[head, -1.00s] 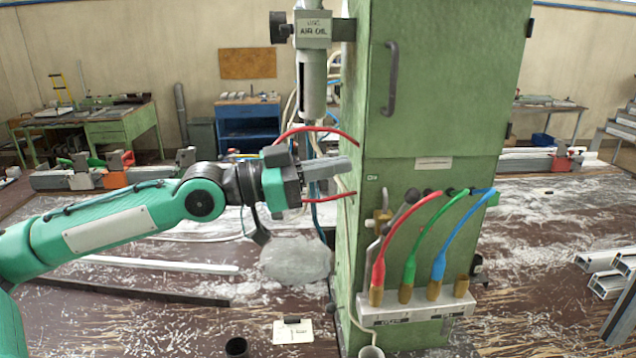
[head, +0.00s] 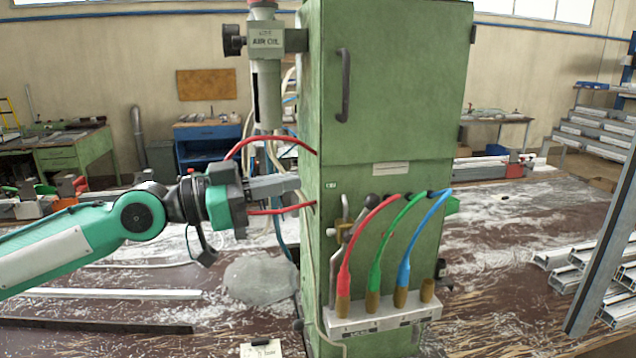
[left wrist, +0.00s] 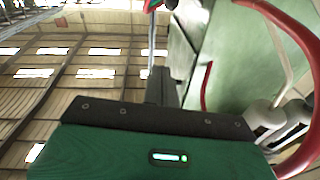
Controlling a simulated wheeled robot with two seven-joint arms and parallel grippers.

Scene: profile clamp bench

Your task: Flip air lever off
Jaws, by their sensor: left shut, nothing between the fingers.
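The green cabinet (head: 400,110) stands upright in the middle of the head view. On its front, a brass valve fitting (head: 344,229) carries a grey lever-like bar, partly hidden by the red hose (head: 352,240). I cannot tell for sure that this is the air lever, or its on or off state. My left gripper (head: 297,184) is shut and empty, beside the cabinet's left edge and between two red hose loops, up and left of the fitting. Its dark fingers show in the left wrist view (left wrist: 161,88), with the cabinet to their right. My right gripper is not in view.
Green (head: 385,255) and blue (head: 412,245) hoses arch down to a white manifold block (head: 385,320). The air oil unit (head: 266,42) hangs above my left gripper. Aluminium profiles (head: 585,262) lie at right. A grey lump (head: 260,278) lies below the gripper.

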